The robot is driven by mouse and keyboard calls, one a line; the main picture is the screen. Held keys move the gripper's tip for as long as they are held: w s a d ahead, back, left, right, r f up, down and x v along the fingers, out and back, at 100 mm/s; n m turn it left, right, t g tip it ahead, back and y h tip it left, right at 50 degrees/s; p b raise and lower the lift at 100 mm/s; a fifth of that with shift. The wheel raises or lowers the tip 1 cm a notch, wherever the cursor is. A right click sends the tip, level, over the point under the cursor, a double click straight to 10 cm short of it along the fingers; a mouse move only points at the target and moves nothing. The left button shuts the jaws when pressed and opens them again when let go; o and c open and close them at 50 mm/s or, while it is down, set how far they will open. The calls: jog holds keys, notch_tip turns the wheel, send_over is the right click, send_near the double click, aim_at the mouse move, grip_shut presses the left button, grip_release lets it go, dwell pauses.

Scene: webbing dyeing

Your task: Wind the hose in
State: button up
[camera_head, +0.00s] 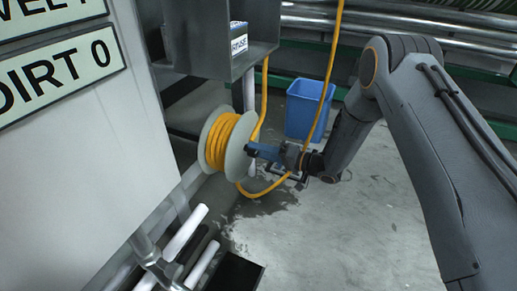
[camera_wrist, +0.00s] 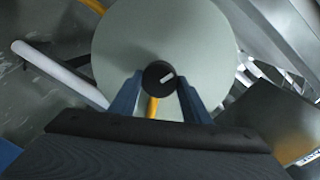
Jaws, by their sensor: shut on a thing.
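The hose reel (camera_head: 237,160) has pale grey-green round flanges and stands at the left of centre in the head view. Yellow-orange hose (camera_head: 218,145) is wound on its drum. A loose length hangs in a loop below the reel and rises past my arm to the top of the picture. In the wrist view the flange (camera_wrist: 120,45) faces the camera. A dark round knob (camera_wrist: 160,72) with a white mark stands in front of the flange. My gripper (camera_head: 253,150) is shut on this knob, with a blue finger on each side. Part of the hose shows below the knob.
A blue bin (camera_head: 309,108) stands on the floor behind my arm. A grey metal box (camera_head: 222,45) hangs above the reel. A white panel (camera_head: 75,140) fills the left side. White rollers (camera_head: 185,232) and a dark tray (camera_head: 236,273) lie low down. Floor at the right is open.

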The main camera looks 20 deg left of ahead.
jog(key=shift+w+d+f+m+g+p, duration=0.1)
jog(key=shift+m+g+p, duration=0.15)
jog(key=shift+m, duration=1.5)
jog(key=shift+m+g+p, duration=0.25)
jog(key=shift+m, duration=1.5)
jog(key=o, duration=1)
jog(key=shift+o, duration=0.2)
jog(key=d+p, duration=0.2)
jog(key=d, duration=0.5)
jog(key=shift+s+d+r, duration=0.2)
jog(key=shift+d+r, duration=0.1)
jog(key=shift+d, duration=0.05)
